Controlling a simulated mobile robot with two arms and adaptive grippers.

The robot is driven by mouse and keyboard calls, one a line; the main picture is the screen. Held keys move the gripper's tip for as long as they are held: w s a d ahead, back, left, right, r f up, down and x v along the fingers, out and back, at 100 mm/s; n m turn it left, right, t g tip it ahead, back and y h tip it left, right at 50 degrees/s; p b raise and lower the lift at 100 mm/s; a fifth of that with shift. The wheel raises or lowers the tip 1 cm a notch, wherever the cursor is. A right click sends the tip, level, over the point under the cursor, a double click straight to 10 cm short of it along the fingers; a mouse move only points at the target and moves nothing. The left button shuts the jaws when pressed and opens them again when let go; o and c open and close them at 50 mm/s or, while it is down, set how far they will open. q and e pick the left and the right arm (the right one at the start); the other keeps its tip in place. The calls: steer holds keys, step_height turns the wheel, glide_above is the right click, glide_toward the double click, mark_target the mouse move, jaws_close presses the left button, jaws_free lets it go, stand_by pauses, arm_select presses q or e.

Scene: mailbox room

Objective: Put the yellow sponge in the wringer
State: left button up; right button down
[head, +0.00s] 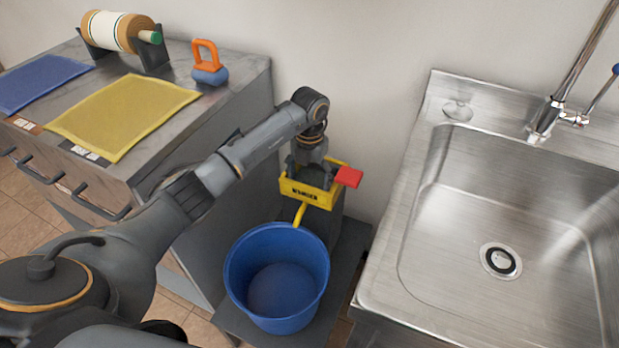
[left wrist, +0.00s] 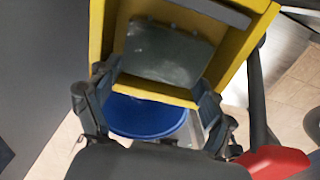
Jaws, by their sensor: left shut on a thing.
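The yellow wringer (head: 304,193) sits at the back edge of the blue bucket (head: 277,277), with a red handle end (head: 348,177) on its right. My left gripper (head: 308,160) points down into the wringer's open top. In the head view the gripper hides the sponge. My right gripper is not in view.
A steel sink (head: 430,215) with a tap (head: 545,120) stands to the right. On the left, a counter holds a yellow mat (head: 122,112), a blue mat (head: 40,80), a roll (head: 115,30) and an orange-handled blue item (head: 209,70).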

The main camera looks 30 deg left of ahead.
mark_target(309, 182)
arm_select(q)
steer(key=o, duration=0.5)
steer(key=shift+c, duration=0.2)
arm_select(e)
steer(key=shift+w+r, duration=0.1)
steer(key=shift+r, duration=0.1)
arm_select(q)
steer(key=shift+r, duration=0.1)
step_height(309, 182, up, 12)
steer(key=p, duration=0.1)
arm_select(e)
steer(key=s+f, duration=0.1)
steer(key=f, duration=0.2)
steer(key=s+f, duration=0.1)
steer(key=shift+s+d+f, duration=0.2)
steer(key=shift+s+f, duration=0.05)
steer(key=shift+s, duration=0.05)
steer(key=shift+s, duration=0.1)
